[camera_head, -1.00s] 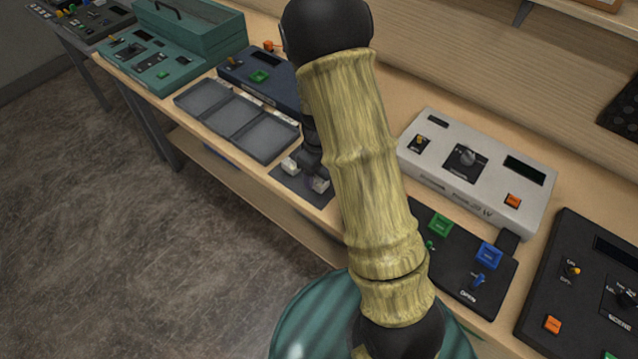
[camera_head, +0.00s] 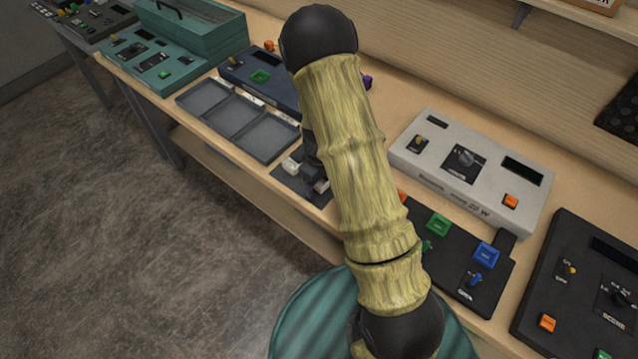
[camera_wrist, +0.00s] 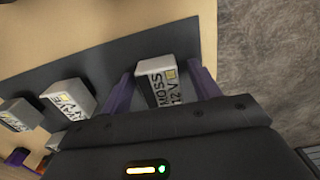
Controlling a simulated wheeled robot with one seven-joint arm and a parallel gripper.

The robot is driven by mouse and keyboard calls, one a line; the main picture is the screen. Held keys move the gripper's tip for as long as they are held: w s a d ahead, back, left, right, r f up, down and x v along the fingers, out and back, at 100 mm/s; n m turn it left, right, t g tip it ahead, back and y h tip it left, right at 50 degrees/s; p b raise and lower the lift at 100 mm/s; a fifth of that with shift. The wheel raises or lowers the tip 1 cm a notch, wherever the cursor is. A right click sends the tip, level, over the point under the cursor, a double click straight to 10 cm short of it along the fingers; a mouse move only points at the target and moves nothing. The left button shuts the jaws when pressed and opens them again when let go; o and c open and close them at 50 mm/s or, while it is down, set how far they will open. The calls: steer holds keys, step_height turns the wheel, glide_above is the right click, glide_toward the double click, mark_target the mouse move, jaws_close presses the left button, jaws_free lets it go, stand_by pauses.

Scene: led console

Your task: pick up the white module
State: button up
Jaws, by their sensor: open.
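Three pale grey-white modules show in the wrist view: one labelled what looks like "MOSS 12 V" (camera_wrist: 166,85), a second (camera_wrist: 68,99) to its left, and a third (camera_wrist: 19,114) farther left. All have printed labels and small yellowish squares; I cannot tell which is the white module by colour. My gripper (camera_wrist: 163,90) is open, its purple fingers on either side of the MOSS-labelled module. I cannot tell whether they touch it. In the head view, a pale module (camera_head: 291,166) sits on a dark mat (camera_head: 287,186); my gripper (camera_head: 313,174) partly hides another.
An empty three-part grey tray (camera_head: 235,122) lies to the left. A light grey console (camera_head: 470,170) and a dark panel with green and blue buttons (camera_head: 455,262) stand to the right. The bench's front edge is close to the mat.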

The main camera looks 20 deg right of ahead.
steer(key=c, duration=1.1)
steer(key=shift+r, duration=0.1)
steer(key=shift+r, duration=0.3)
step_height(320, 180, up, 9)
steer(key=shift+r+b, duration=0.15)
steer(key=shift+b, duration=0.7)
